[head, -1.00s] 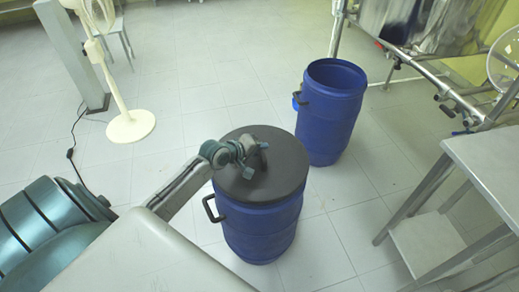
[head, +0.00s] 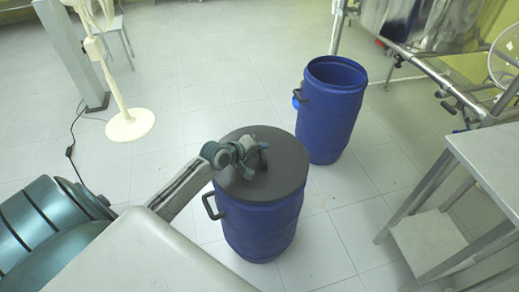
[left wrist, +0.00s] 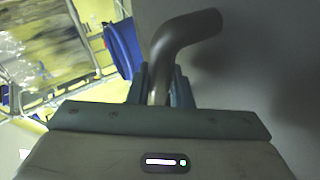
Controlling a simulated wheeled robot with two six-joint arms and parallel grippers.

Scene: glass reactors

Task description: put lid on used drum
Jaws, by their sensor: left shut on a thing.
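A blue drum (head: 260,222) with a side handle stands upright on the floor in front of me. A dark grey lid (head: 285,163) lies over its top in the head view, and I see no clear gap between them. My left gripper (head: 250,158) is shut on the lid's handle, above the lid. In the left wrist view the bent handle (left wrist: 185,32) runs down between the fingers (left wrist: 160,85), with the lid's dark surface (left wrist: 255,60) behind it. A second blue drum (head: 331,120) stands open, without a lid, farther back to the right. My right gripper is not in view.
A metal table (head: 490,165) with a lower shelf stands at the right. A steel reactor frame (head: 430,70) is at the back right. A white fan stand (head: 130,125) with a cable is at the back left. The floor (head: 220,70) behind the drums is clear.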

